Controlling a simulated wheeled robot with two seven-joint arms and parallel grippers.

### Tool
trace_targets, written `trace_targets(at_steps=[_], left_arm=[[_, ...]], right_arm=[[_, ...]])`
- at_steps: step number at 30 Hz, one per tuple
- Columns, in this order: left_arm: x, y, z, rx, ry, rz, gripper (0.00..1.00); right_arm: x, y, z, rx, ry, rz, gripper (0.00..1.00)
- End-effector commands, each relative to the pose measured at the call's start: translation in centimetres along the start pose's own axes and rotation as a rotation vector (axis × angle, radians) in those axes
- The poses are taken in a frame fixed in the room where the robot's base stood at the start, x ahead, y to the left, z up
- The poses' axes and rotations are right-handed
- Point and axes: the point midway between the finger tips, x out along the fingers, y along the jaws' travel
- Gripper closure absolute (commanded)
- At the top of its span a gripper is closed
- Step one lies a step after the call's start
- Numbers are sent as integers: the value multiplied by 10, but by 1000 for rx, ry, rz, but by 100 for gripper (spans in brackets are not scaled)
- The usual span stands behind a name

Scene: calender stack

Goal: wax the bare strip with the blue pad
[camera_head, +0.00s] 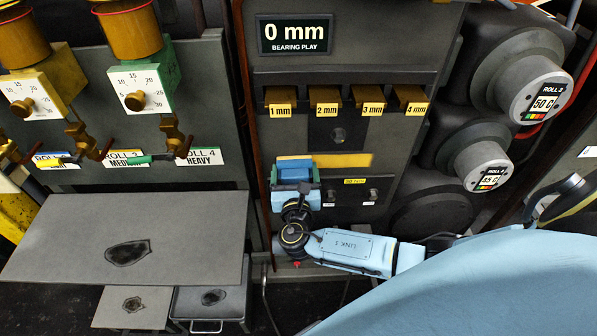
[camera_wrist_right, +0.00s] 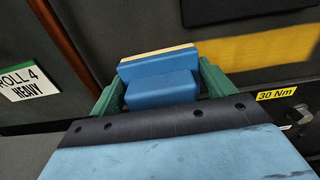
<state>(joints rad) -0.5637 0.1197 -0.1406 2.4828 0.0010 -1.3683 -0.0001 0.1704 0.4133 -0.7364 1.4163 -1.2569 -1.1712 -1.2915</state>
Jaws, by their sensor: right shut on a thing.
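The blue pad (camera_wrist_right: 160,90) is a blue block with a pale yellow front edge, between the green fingers of my right gripper (camera_wrist_right: 163,92) in the right wrist view. The gripper is shut on it. In the head view the pad (camera_head: 294,171) is at the grey panel, in front of the left end of a yellow strip (camera_head: 345,160). The strip continues right of the pad, also in the right wrist view (camera_wrist_right: 255,52). I cannot tell whether the pad touches the panel, or which part of the strip is bare. My left gripper is not in view.
A plate labelled 30 Nm (camera_wrist_right: 277,95) and small knobs sit below the strip. Several brass blocks (camera_head: 326,97) marked in mm project above it. A grey table (camera_head: 190,235) stands at left. Large rolls (camera_head: 535,95) are at right.

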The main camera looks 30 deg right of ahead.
Motion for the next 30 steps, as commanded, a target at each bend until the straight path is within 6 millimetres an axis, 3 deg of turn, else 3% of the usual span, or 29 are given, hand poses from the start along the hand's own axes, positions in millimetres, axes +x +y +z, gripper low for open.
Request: trace_targets(at_steps=[5,21,30], left_arm=[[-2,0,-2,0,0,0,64],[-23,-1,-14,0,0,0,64],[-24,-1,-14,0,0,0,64]], right_arm=[[-4,0,1,1,1,0,37],[-55,0,2,2,1,0,37],[-60,0,0,2,0,0,37]])
